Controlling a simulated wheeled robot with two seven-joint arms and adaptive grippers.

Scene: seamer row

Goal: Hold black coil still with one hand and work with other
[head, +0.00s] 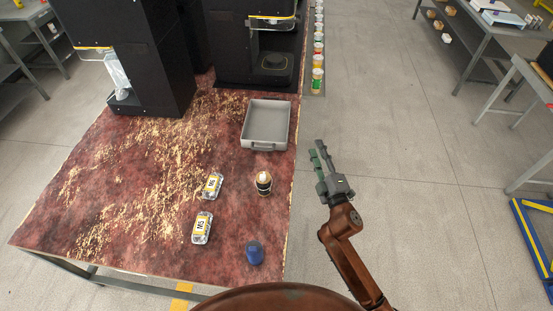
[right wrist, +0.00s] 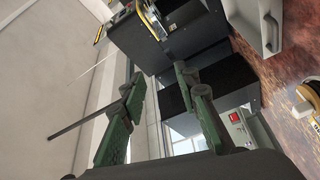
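I cannot make out a black coil for certain. A dark round piece (head: 274,62) sits low inside the right black machine; it is too small to tell what it is. My right gripper (head: 316,148) is beyond the table's right edge, over the floor, right of the grey tray and the brown jar. In the right wrist view my right gripper (right wrist: 160,78) has its green fingers apart with nothing between them. My left gripper is not in view.
The speckled red table (head: 120,240) holds a grey tray (head: 247,127), a brown jar (head: 264,183), two labelled packs (head: 213,186) (head: 201,228) and a blue object (head: 254,253). Black machines (head: 135,60) (head: 255,72) stand behind. Small cups (head: 317,80) line the far right edge.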

